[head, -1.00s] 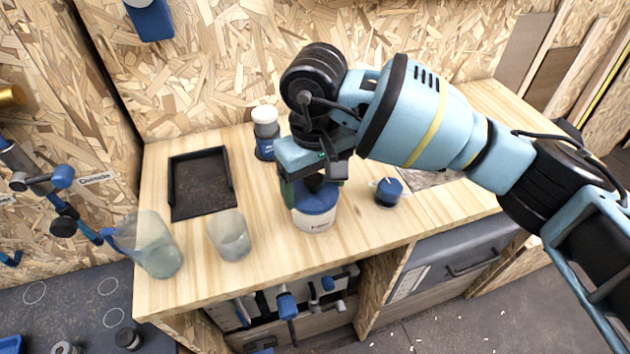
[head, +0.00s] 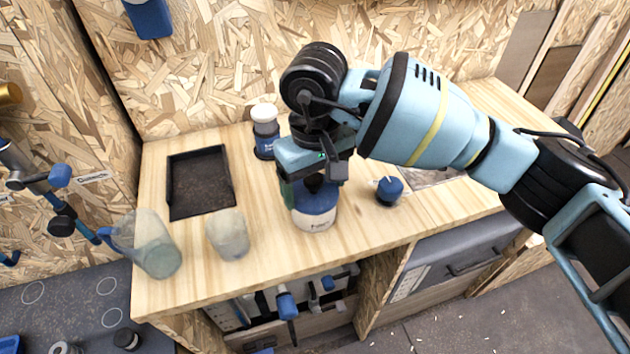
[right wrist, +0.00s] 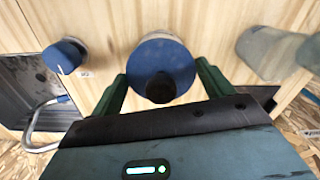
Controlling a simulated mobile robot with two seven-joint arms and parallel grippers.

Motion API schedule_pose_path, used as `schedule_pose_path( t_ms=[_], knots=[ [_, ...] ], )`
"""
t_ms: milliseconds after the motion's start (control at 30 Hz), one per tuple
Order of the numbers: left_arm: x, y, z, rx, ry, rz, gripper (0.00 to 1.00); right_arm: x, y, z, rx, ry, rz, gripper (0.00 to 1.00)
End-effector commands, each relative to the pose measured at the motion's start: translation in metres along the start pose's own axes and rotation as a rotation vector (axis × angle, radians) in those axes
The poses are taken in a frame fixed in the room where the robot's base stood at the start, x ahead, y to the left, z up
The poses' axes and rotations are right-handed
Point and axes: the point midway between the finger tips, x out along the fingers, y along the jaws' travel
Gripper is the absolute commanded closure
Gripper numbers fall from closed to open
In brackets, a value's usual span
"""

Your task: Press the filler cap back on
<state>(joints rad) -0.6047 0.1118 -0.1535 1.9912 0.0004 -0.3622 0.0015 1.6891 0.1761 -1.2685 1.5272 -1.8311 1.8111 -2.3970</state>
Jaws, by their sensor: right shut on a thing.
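A white container (head: 316,222) with a blue top and a dark knob stands on the wooden worktop, below my right gripper (head: 312,186). In the right wrist view the green fingers of my right gripper (right wrist: 162,70) lie on either side of the round blue top (right wrist: 185,57), with the black knob (right wrist: 161,87) between them. I take the gripper to be shut on this blue top. I cannot tell whether the knob or the top is the filler cap, or how firmly it sits. My left gripper is out of view.
A small blue part (head: 389,188) with a pale pin lies right of the container. A blue jar with a pale lid (head: 265,130) stands behind. A black tray (head: 203,205), a clear cup (head: 229,235) and a jug (head: 157,250) are at left. The front worktop has free room.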

Motion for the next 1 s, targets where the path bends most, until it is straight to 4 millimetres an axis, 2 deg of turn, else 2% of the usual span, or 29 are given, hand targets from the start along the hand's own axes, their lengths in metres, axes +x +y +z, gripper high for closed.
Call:
schedule_pose_path(
  t_ms=[900,933,1000],
  knots=[
    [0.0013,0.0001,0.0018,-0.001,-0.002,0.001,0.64,0.0001,0.0000,-0.0002,0.000,0.000,0.000,0.43],
    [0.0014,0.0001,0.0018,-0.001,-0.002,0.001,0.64,0.0001,0.0000,-0.0002,0.000,0.000,0.000,0.19],
    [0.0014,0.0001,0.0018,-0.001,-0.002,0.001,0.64,0.0001,0.0000,-0.0002,0.000,0.000,0.000,0.10]
  ],
)
